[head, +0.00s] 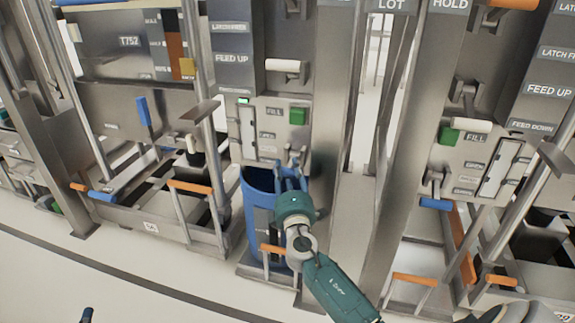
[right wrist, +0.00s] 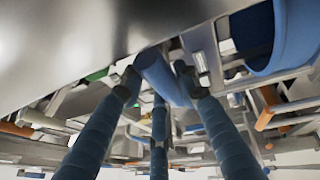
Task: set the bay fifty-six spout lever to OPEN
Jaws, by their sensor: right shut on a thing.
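My right gripper (head: 288,172) reaches the middle bay's panel from below. In the right wrist view its ribbed blue fingers (right wrist: 158,95) are shut around the blue handle of the spout lever (right wrist: 154,66). In the head view the fingers mostly cover this handle; its grey mount (head: 295,156) shows just above them. I cannot read the OPEN marking or a bay number there. A small dark tip at the bottom left edge may be my left gripper (head: 87,314); its jaws cannot be made out.
A blue bin (head: 256,205) stands under the panel, close left of my right gripper. Above are a green button (head: 298,116) and a white-handled lever (head: 283,66). A steel post (head: 325,120) rises close on the right. The right bay has a similar blue-handled lever (head: 436,203).

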